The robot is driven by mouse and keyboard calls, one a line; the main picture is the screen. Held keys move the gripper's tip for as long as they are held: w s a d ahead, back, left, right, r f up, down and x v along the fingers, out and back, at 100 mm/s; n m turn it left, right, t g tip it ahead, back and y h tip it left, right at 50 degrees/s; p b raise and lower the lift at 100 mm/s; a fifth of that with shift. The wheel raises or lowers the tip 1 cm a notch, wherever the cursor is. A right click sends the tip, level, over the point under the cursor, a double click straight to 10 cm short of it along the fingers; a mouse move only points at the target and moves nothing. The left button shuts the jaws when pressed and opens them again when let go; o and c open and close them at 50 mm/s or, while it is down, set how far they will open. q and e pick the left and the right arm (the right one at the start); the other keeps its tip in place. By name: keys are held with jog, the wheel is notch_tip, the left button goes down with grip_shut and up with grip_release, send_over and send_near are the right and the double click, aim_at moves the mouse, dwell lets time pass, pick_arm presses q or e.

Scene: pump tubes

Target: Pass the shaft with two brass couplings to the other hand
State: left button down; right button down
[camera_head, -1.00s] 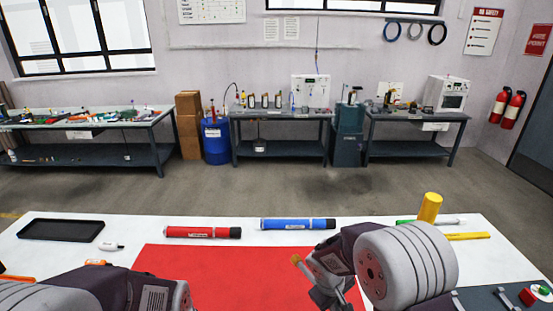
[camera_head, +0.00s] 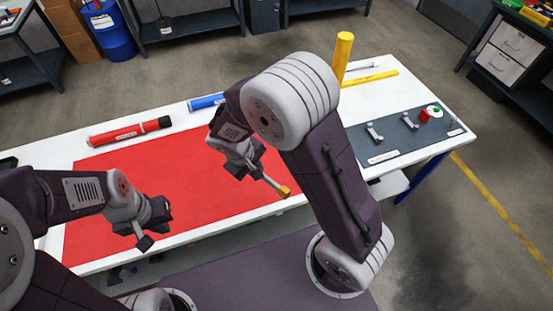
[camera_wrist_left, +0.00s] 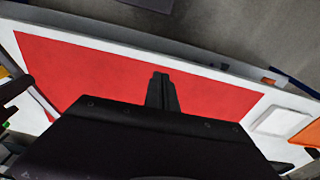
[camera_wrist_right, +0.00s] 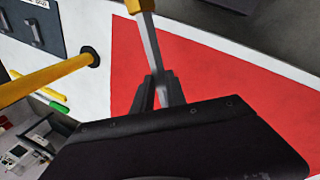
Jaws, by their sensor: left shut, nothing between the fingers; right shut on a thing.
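My right gripper (camera_head: 248,166) is shut on a grey shaft (camera_head: 266,180) above the red mat (camera_head: 195,180). One brass coupling (camera_head: 285,191) shows at the shaft's lower-right end; the other coupling is hidden. In the right wrist view the shaft (camera_wrist_right: 151,45) runs up from between the fingers (camera_wrist_right: 158,92) to a brass end (camera_wrist_right: 150,5). My left gripper (camera_head: 146,243) is shut and empty, over the near left of the mat, well apart from the shaft. Its closed fingers (camera_wrist_left: 162,90) show in the left wrist view with nothing between them.
A red tube (camera_head: 130,132) and a blue tube (camera_head: 207,102) lie behind the mat. A yellow post (camera_head: 343,58) stands at the back right. A dark tray (camera_head: 405,135) with small parts lies on the table's right end.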

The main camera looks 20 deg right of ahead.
pick_arm(q)
jog(key=c, duration=2.1)
grip_release()
jog(key=shift+c, duration=0.2)
jog(key=o, duration=0.6)
jog(key=shift+w+r+n, duration=0.1)
jog(key=shift+w+n, duration=0.15)
jog(key=shift+n, duration=0.15)
jog(key=shift+c, duration=0.2)
jog(key=o, duration=0.3)
jog(key=w+n, duration=0.1)
jog(key=w+r+n+h, duration=0.1)
jog(key=n, duration=0.1)
jog(key=w+n, duration=0.2)
jog(key=shift+w+d+r+h, duration=0.1)
jog(key=shift+r+h, duration=0.2)
jog(key=w+r+n+h, duration=0.3)
jog(key=w+r+n, duration=0.1)
jog(key=w+n, duration=0.45)
jog(key=shift+t, duration=0.4)
jog(key=x, duration=1.2)
jog(key=shift+d+r, duration=0.25)
jog(key=shift+d, duration=0.1)
pick_arm(e)
jog(key=w+a+n+t+y, duration=0.1)
jog(key=w+a+n+y, duration=0.1)
jog(key=a+n, duration=0.7)
jog(key=a, duration=0.5)
jog(key=shift+w+t, duration=0.3)
jog(key=shift+r, duration=0.1)
